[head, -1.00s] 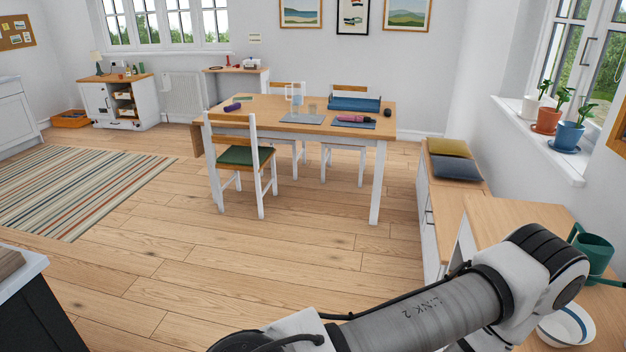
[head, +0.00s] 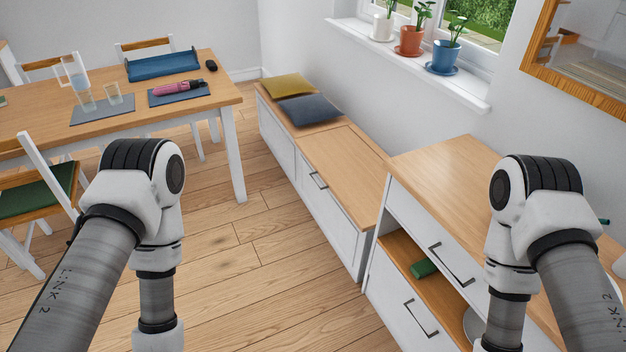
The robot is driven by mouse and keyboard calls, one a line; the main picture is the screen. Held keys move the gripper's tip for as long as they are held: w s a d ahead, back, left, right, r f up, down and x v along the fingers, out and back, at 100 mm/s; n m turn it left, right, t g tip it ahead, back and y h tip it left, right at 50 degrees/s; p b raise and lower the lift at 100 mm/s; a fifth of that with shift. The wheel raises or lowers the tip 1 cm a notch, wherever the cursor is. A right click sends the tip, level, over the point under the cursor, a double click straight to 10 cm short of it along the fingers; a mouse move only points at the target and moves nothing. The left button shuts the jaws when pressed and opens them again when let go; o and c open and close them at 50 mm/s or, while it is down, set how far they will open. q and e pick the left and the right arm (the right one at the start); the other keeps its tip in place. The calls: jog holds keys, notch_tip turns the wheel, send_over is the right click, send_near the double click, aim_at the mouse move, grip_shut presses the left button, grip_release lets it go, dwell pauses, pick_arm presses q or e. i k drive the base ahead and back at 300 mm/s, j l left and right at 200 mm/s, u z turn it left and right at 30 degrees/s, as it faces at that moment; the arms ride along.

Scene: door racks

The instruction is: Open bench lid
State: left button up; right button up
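The storage bench (head: 345,238) stands along the right wall under the window, with white panelled sides. Its wooden lid (head: 342,168) is shut and bare on the near part. A dark handle (head: 316,180) shows at the front edge of the lid. A yellow cushion (head: 287,86) and a blue-grey cushion (head: 309,109) lie on the far part of the bench top. My two arms reach down in the foreground, left of and right of the bench. Both grippers are below the frame.
A wooden-topped cabinet (head: 452,172) with dark handles stands just nearer than the bench. The dining table (head: 140,128) and chairs are at the left. Open floor (head: 262,250) lies between table and bench. Plant pots (head: 411,41) stand on the window sill.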

aim_at(355, 175)
jog(key=i+j, duration=0.2)
jog(key=i+j+z, duration=0.5)
jog(key=j+z, duration=0.2)
jog(key=i+j+z, duration=0.2)
jog(key=j+z, duration=0.15)
jog(key=j, duration=0.15)
